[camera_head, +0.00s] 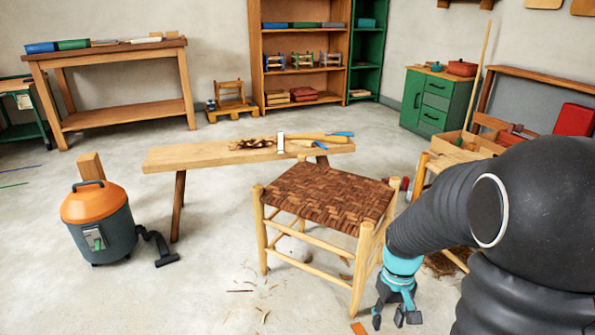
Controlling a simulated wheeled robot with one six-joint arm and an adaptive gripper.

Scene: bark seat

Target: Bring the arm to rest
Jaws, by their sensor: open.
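My black arm enters from the right and bends down to the lower right. My gripper (397,315) is at its end, with a teal body and dark fingers. It hangs pointing down, open, and nothing shows between the fingers. It is just right of the front right leg of a wooden stool with a woven bark seat (325,194). A small gap of floor shows between the gripper and that leg.
A low bench (200,156) with tools stands behind the stool. An orange and grey vacuum (101,222) is at left. Behind my arm are another wooden frame and a wooden box (470,143). Bark scraps lie on the floor. The front left floor is mostly clear.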

